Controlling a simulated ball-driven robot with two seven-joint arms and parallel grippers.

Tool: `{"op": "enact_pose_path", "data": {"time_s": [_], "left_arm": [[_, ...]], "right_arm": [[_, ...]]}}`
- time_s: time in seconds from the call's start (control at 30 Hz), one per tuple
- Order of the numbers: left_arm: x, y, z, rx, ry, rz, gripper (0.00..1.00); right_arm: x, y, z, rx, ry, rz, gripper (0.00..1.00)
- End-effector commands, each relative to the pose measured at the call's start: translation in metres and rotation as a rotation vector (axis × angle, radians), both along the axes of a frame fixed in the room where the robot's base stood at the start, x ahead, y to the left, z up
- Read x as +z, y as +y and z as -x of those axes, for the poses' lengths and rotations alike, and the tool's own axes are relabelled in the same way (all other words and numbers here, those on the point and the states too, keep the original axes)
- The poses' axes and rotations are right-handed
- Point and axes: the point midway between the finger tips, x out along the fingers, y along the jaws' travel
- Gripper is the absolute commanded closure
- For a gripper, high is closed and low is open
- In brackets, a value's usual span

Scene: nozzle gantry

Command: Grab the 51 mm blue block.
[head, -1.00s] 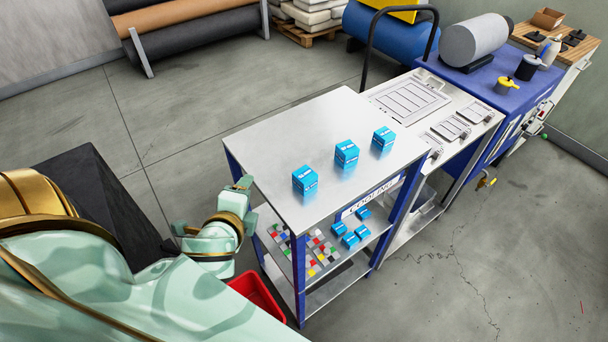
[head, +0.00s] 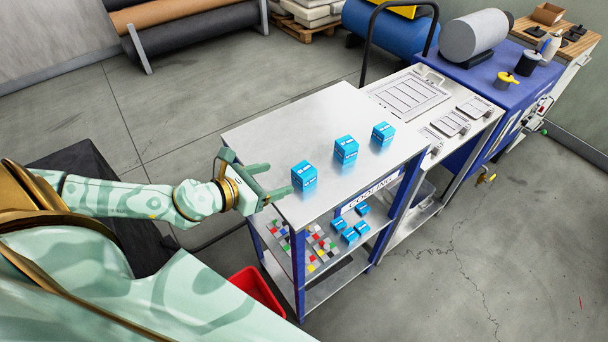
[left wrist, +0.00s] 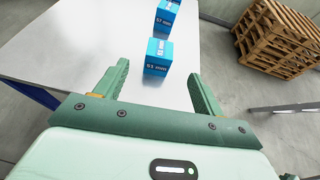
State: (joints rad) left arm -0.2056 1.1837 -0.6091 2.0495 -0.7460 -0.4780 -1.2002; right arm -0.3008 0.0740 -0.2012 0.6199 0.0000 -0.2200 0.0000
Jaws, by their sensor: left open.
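Three blue blocks stand in a row on the metal top of the cooling rack (head: 345,108): a near block (head: 304,176), a middle block (head: 346,150) and a far block (head: 383,134). In the left wrist view, the nearest block (left wrist: 157,57) carries a label that looks like 51 mm, and another block (left wrist: 168,16) stands behind it. My left gripper (head: 277,178) is open and empty at the rack's left edge, its fingers pointing at the near block. In the left wrist view the block shows beyond and between the fingertips, apart from both. My right gripper is not in view.
The rack's lower shelf holds small blue blocks (head: 350,236) and coloured pieces (head: 320,245). A red bin (head: 258,290) stands below at the left. A white-topped bench (head: 440,85) adjoins the rack at the right. The rack top around the blocks is clear.

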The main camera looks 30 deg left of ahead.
Motion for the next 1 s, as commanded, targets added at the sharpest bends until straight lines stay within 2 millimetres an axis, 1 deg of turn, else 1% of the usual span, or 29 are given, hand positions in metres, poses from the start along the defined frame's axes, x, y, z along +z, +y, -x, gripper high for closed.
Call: {"op": "enact_pose_path", "data": {"time_s": [0.03,0.2,0.43,0.6,0.7,0.8,0.97,1.0], "left_arm": [[-0.001,-0.002,-0.011,0.005,-0.005,0.004,0.31],[-0.014,-0.011,-0.037,0.004,-0.003,0.004,0.31],[-0.022,-0.018,-0.054,0.002,-0.001,0.003,0.31],[-0.031,-0.026,-0.079,0.004,-0.002,0.005,0.31],[-0.038,-0.030,-0.090,0.003,0.000,0.003,0.31],[-0.041,-0.031,-0.094,0.002,0.001,0.002,0.31],[-0.041,-0.031,-0.094,0.003,0.002,0.002,0.31],[-0.041,-0.031,-0.094,0.003,0.002,0.002,0.34]], "right_arm": [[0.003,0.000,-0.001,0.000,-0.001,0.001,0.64],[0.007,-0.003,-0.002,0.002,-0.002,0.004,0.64],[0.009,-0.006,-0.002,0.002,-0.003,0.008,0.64],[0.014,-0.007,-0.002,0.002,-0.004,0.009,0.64],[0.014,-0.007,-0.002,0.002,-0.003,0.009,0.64],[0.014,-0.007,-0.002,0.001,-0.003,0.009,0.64],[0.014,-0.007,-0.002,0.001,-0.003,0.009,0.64],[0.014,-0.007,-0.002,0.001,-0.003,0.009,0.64]]}}
